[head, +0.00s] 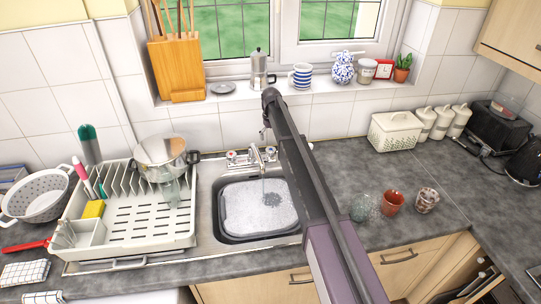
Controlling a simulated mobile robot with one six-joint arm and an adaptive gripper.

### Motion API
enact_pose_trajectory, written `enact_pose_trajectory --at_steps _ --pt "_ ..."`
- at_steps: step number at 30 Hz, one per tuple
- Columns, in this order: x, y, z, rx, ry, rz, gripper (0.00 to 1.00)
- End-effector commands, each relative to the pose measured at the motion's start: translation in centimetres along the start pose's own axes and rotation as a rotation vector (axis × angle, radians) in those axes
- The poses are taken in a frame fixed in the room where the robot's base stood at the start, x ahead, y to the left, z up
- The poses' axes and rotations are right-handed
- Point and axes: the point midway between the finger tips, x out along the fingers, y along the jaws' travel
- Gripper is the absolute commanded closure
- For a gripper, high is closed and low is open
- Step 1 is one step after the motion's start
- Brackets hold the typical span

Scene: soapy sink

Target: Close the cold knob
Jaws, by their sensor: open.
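The tap (257,158) stands at the back of the sink. A thin stream seems to fall from its spout into the grey basin (233,238) of cloudy, soapy water. One knob (232,157) is left of the spout and another knob (271,153) is right of it, close to my arm. The markings are too small to tell which is the cold knob. My gripper (264,134) hangs from the end of my arm, above and behind the tap, near the tiled wall. It is small in view and looks empty, apart from both knobs. My arm hides the sink's right side.
A dish rack (130,245) with a steel pot (161,152) stands left of the sink. Glasses and a red cup (393,202) stand right of it. The counter at back right is partly clear.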

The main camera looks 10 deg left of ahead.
Motion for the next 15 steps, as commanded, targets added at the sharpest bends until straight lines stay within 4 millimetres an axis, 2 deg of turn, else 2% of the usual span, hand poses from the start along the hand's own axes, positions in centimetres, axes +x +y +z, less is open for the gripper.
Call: enact_pose_trajectory --at_steps 1,15 --pt "0.8 0.0 0.0 0.000 0.000 0.000 0.00" --pt "4.4 0.1 0.0 0.001 0.000 0.000 0.00"
